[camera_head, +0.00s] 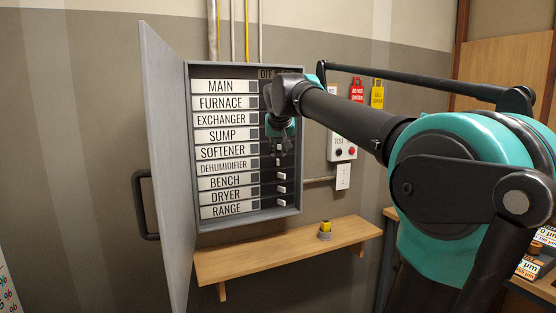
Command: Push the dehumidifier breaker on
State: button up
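The grey breaker panel (190,222) hangs on the wall with its door (163,160) swung open to the left. The dehumidifier label (223,165) is in the lower middle of the label column, between softener and bench. Its breaker switch (278,162) is small and partly in shadow at the right of the row. I cannot clearly tell its position. My gripper (279,149) points down in front of the switch column, around the softener row, just above the dehumidifier row. Its fingers are dark and small, so I cannot tell their opening or any contact. My arm hides the upper switches.
The bench, dryer and range switches (281,188) show below. A wooden shelf (290,249) under the panel bears a small yellow-topped object (325,228). A test box (343,150) and red and yellow tags (377,93) are on the wall to the right.

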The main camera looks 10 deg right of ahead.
aim_at(278, 160)
jog(key=x, duration=0.5)
jog(key=shift+w+f, duration=0.25)
jog(key=shift+f, duration=0.05)
grip_shut()
